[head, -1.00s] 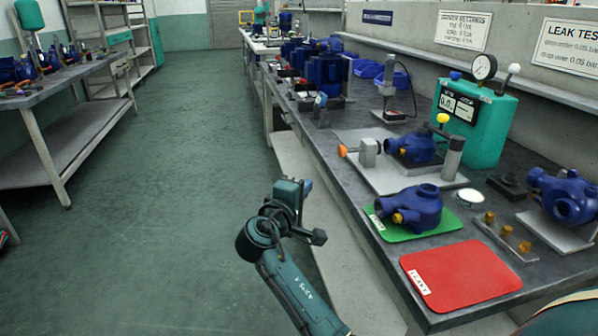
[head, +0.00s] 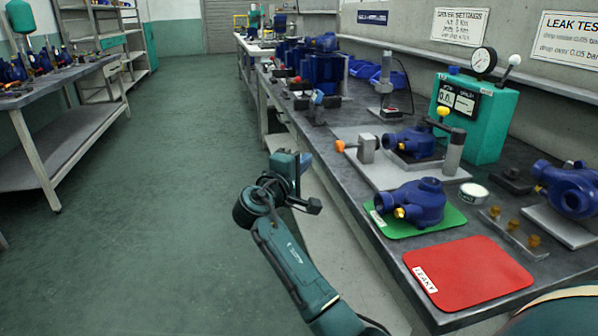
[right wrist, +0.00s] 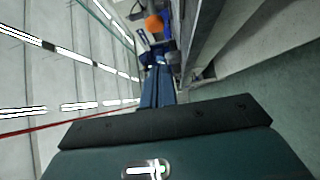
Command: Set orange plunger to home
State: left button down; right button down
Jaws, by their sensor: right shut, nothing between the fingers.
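The orange plunger (head: 340,146) has a round knob that stands out on the left of a grey block (head: 367,148). The block is on a light fixture plate (head: 392,176) near the bench's aisle edge. The orange knob also shows at the top of the right wrist view (right wrist: 153,24), beyond the fingers. My right gripper (head: 306,161) is over the aisle, left of and slightly below the plunger in the head view, apart from it. Its blue fingers (right wrist: 158,88) are shut and empty. My left gripper is not in view.
A blue pump with a yellow-knobbed clamp (head: 443,111) sits on the fixture. A second blue pump (head: 424,203) is on a green mat (head: 448,222). A red mat (head: 468,273) lies in front. A teal leak tester (head: 488,122) stands behind. The aisle floor is clear.

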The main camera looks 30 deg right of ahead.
pick_arm(q)
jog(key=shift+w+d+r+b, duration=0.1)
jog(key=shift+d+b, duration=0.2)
jog(key=shift+b, duration=0.55)
pick_arm(e)
jog(key=w+d, duration=0.2)
jog(key=d, duration=0.6)
jog(key=shift+a, duration=0.1)
